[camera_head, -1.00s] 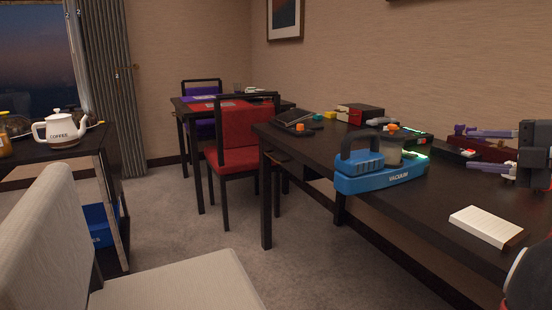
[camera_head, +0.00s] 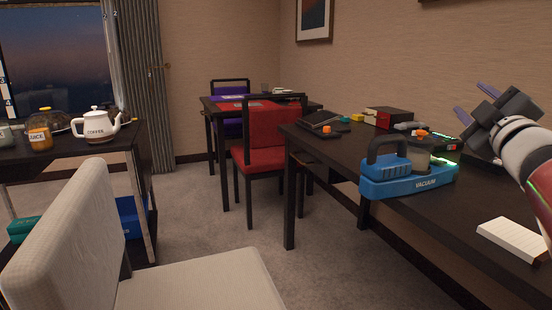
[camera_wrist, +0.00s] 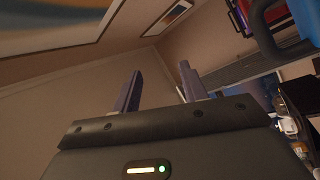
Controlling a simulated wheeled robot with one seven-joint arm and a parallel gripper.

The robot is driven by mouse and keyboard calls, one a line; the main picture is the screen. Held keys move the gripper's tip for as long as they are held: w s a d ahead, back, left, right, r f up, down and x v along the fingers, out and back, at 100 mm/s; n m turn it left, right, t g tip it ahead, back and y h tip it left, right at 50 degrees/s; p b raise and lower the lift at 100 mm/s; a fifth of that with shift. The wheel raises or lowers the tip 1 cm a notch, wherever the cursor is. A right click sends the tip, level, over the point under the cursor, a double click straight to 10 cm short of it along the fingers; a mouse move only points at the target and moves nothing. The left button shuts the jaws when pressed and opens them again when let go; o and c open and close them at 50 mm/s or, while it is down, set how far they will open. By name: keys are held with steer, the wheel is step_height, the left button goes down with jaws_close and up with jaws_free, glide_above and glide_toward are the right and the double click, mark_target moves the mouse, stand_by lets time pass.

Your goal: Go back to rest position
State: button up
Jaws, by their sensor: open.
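My gripper (camera_head: 473,101) is raised above the right-hand desk (camera_head: 430,212), at the right of the head view. Its two purple-grey fingers are apart, with nothing between them. In the wrist view the fingers (camera_wrist: 158,88) also stand apart and empty, with wall and ceiling behind them. My arm comes in from the right edge of the head view.
A blue vacuum box (camera_head: 410,187) and a white notepad (camera_head: 512,238) are on the desk. A beige chair (camera_head: 75,235) stands in front left. A coffee pot (camera_head: 97,124) and a juice jar (camera_head: 40,139) stand on the left counter. A red chair (camera_head: 275,140) stands behind; carpet lies between.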

steer(key=s+a+f+m+g, duration=0.3)
steer(key=s+a+f+g, duration=0.2)
steer(key=f, duration=0.6)
steer(key=s+a+f+m+g+y, duration=0.1)
steer(key=s+a+f+m+g, duration=0.3)
steer(key=s+a+f, duration=0.5)
steer(key=s+a+f+m+g+y+p, duration=0.1)
steer(key=s+a+f+m+g, duration=0.2)
steer(key=f, duration=1.1)
steer(key=s+a+g, duration=0.3)
steer(key=s+a, duration=0.1)
steer(key=a, duration=0.2)
steer(key=shift+s+m, duration=0.3)
steer(key=shift+m, duration=0.1)
